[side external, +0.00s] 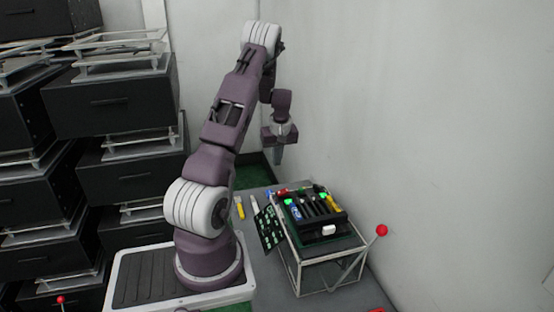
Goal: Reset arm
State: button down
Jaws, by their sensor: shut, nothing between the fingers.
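My gripper (279,152) hangs pointing down at the end of my raised arm, in the upper middle of the side external view. Its fingers are shut with nothing between them. It is in the air above and behind the fixture, apart from everything. The black lever fixture (325,222) stands on a metal frame, with dark slots and small green, blue and white parts on top. A lever with a red ball knob (381,231) sticks up at the right of the frame. The fixture's far side is partly hidden.
The metal frame (299,275) stands on a grey table (262,262). A tilted green circuit board (268,229) leans at its left. A yellow tool (240,208) lies nearby. Black drawers (112,103) are stacked at the left. A white wall (430,110) is at the right.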

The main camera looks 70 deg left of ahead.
jog(key=w+d+r+m+t+h, duration=0.15)
jog(key=w+d+r+m, duration=0.25)
jog(key=d+r, duration=0.7)
jog(key=w+d+r+m+t, duration=0.2)
jog(key=w+d+r+m, duration=0.2)
jog(key=d+r, duration=0.75)
jog(key=s+d+m+t+h, duration=0.1)
jog(key=s+d+m, duration=0.25)
jog(key=d, duration=0.55)
jog(key=s+d+m, duration=0.2)
jog(key=s+d, duration=0.2)
jog(key=d, duration=0.4)
jog(key=s+d+m, duration=0.4)
jog(key=s+d, duration=0.3)
jog(key=s, duration=0.3)
jog(key=shift+s+d+t+h, duration=0.25)
jog(key=shift+s+t+h, duration=0.15)
jog(key=shift+t+h, duration=0.05)
